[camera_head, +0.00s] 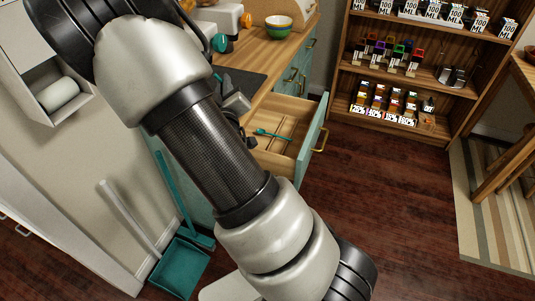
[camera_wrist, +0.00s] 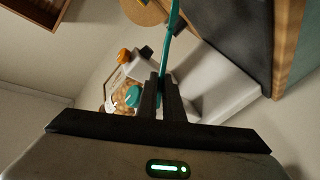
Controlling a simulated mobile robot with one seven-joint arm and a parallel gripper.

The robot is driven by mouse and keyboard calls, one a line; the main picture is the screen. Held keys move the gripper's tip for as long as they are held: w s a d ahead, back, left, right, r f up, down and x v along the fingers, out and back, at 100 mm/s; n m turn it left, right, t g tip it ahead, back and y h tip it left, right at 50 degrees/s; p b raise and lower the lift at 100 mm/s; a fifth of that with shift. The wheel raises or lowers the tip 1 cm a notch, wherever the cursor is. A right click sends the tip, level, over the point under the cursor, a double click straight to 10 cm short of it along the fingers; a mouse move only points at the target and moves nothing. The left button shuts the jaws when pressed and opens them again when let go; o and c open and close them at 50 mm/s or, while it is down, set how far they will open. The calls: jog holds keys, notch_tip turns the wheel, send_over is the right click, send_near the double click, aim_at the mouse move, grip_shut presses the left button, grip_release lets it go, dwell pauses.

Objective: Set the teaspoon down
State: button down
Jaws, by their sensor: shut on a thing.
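My gripper (camera_wrist: 163,86) is shut on the teal teaspoon (camera_wrist: 172,40), which extends away from the fingertips towards the top of the wrist view. In the head view my gripper (camera_head: 234,98) is partly hidden behind my arm, near the counter's front edge and the dark mat. A small teal bit (camera_head: 217,77) beside it looks like the spoon's end. The open wooden drawer (camera_head: 297,113) is just to the right and below, and another teal utensil (camera_head: 271,134) shows inside it.
The dark mat (camera_head: 247,84) lies on the wooden counter (camera_head: 262,53), with a bowl (camera_head: 278,27) and a white machine (camera_head: 222,14) further back. The drawer juts into the floor space. A teal dustpan (camera_head: 181,268) stands lower left. Shelves (camera_head: 408,75) of boxes stand at right.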

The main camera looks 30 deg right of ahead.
jog(key=shift+m+g+h, duration=0.5)
jog(key=shift+m+h, duration=0.3)
jog(key=shift+h, duration=0.1)
jog(key=d+f+b, duration=0.1)
jog(key=f+b, duration=0.1)
jog(key=f, duration=0.2)
jog(key=d+f+b, duration=0.2)
jog(key=f, duration=0.2)
jog(key=d+f+b, duration=0.1)
jog(key=f+b, duration=0.2)
jog(key=f, duration=0.1)
jog(key=shift+s+d, duration=0.1)
jog(key=shift+d, duration=0.15)
jog(key=shift+f, duration=0.1)
jog(key=shift+f+b, duration=0.5)
jog(key=shift+b, duration=0.1)
jog(key=shift+f, duration=0.1)
jog(key=c, duration=1.9)
grip_release()
